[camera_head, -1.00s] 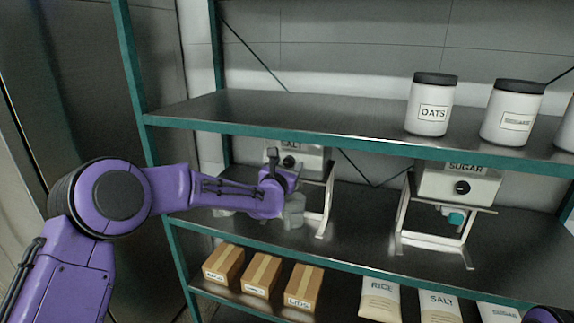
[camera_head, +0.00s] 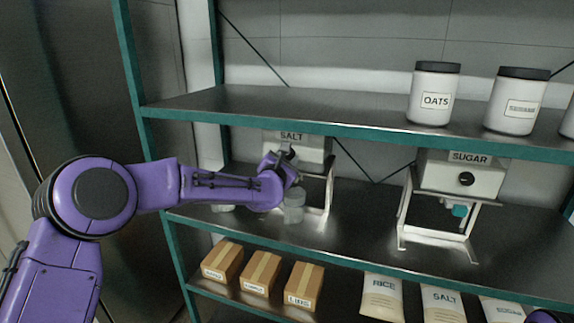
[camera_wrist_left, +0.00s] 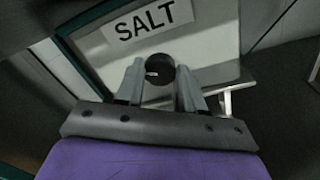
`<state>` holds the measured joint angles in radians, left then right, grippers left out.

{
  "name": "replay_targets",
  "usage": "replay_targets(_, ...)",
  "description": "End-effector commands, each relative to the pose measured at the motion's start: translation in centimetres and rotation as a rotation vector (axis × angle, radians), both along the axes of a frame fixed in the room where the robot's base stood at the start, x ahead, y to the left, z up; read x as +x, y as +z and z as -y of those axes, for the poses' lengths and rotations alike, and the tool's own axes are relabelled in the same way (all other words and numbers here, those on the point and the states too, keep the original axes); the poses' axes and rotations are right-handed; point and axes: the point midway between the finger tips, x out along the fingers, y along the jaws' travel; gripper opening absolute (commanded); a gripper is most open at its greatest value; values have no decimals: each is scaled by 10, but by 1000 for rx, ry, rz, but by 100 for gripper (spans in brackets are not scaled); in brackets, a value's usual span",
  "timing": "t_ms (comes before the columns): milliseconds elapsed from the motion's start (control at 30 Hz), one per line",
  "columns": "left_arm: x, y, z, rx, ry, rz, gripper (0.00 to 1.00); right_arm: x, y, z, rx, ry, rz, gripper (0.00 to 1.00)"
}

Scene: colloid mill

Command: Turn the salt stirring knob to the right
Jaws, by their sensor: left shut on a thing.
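The salt dispenser (camera_head: 312,148) is a white box with a SALT label, standing on the middle shelf at the left. Its round black stirring knob (camera_wrist_left: 159,67) shows in the left wrist view, with a short white mark toward its left side. My left gripper (camera_wrist_left: 158,80) has one finger on each side of the knob and is shut on it. In the head view my left gripper (camera_head: 287,157) is at the front of the box and largely hides the knob. My right gripper is out of view.
A clear jar (camera_head: 293,206) stands below the salt dispenser, close to my left wrist. The sugar dispenser (camera_head: 460,178) stands to the right. The upper shelf edge (camera_head: 350,140) runs just above my gripper. Jars, boxes and bags stand on other shelves.

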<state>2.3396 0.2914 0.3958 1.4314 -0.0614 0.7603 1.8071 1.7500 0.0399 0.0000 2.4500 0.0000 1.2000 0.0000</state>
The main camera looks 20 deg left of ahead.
Motion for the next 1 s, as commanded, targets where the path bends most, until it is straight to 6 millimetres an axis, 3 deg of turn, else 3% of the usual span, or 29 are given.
replay_targets(400, 0, -3, 0, 391, -1, 14, 7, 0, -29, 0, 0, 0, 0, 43)
replay_targets(1000, 0, -2, -1, 964, -1, 32, 7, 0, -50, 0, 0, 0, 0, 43)
